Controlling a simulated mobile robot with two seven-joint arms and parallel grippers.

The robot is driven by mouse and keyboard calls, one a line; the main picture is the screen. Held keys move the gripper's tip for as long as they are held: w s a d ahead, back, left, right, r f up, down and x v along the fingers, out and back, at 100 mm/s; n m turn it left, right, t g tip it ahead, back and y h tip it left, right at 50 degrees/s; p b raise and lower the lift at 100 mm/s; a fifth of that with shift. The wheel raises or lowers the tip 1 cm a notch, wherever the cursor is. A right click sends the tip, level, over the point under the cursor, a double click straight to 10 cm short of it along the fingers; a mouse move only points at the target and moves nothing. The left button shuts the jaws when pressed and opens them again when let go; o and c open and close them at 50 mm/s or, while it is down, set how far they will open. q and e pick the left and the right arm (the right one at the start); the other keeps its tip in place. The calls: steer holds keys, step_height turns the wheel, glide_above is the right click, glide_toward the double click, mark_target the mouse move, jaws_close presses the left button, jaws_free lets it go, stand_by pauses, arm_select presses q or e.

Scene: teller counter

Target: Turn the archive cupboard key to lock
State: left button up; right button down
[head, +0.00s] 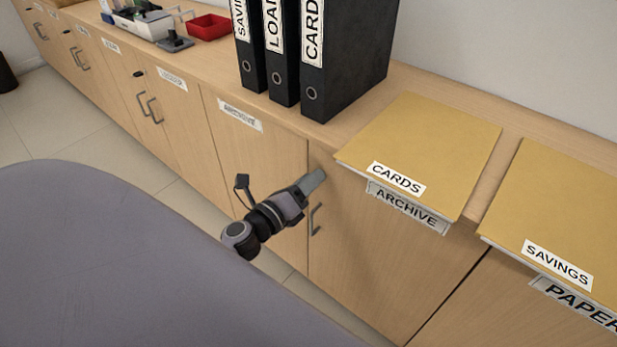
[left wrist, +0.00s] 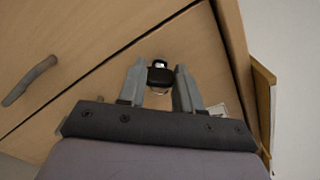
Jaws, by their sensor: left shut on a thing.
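The archive cupboard (head: 350,245) is a light wood door pair with ARCHIVE labels, below the counter top. My left gripper (head: 316,179) is at the upper part of its door, just above the door handle (head: 316,218). In the left wrist view, my left gripper (left wrist: 160,82) has its two fingers on either side of the black head of the key (left wrist: 160,75), shut on it. The key sits at the door front, near the gap between the doors. In the head view the key is hidden behind the gripper. My right gripper is not in view.
A CARDS folder (head: 425,150) and a SAVINGS folder (head: 560,220) lie on the counter, overhanging its front edge. Black binders (head: 345,60) stand behind. A red tray (head: 209,27) is farther left. Floor is free in front of the cupboards at left.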

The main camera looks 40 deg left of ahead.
arm_select(q)
steer(key=shift+f+n+p, duration=0.1)
steer(key=shift+n+p, duration=1.25)
steer(key=shift+n, duration=2.85)
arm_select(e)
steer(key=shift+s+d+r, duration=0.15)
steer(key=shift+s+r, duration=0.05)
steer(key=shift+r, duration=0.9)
arm_select(q)
steer(key=o, duration=1)
steer(key=shift+o, duration=0.2)
steer(key=shift+s, duration=0.1)
steer(key=s, duration=0.7)
steer(key=shift+a, duration=0.35)
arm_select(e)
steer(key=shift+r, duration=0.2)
